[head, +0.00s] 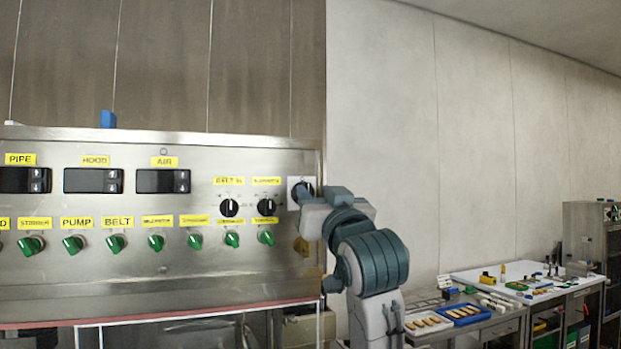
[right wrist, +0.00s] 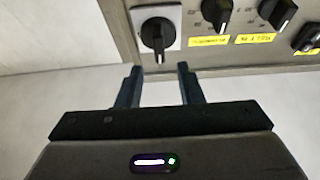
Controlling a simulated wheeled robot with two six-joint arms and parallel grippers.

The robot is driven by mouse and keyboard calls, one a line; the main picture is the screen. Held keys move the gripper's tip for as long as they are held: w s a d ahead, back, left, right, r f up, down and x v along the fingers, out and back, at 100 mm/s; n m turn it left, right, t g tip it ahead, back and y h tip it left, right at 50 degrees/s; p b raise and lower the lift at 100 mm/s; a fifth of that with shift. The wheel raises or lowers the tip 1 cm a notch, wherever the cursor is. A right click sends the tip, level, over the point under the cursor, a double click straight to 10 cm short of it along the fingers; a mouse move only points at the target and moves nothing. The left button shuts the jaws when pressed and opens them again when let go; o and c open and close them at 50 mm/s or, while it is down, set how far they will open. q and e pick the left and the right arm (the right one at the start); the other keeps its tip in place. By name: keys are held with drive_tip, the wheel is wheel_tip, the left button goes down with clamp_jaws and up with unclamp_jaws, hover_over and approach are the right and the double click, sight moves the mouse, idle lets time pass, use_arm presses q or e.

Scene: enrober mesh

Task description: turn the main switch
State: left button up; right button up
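The main switch is a black rotary knob (right wrist: 157,34) on a pale square plate (right wrist: 176,14) at the panel's edge. In the head view its plate (head: 293,199) is partly hidden behind my right gripper. In the right wrist view my right gripper (right wrist: 158,68) is open and empty. Its two fingers point at the switch, with the knob lined up between them just past the tips. No contact with the knob shows. In the head view my right arm covers the fingertips. My left gripper is not in view.
The steel control panel (head: 120,275) has black selectors (head: 229,208), a row of green knobs (head: 116,243) and dark displays (head: 93,180). Tables with trays (head: 461,314) stand at right. The wall side is clear.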

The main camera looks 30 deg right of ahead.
sight(308, 186)
drive_tip(key=shift+p+x, duration=0.55)
drive_tip(key=shift+x, duration=1.3)
drive_tip(key=shift+f, duration=0.1)
clamp_jaws()
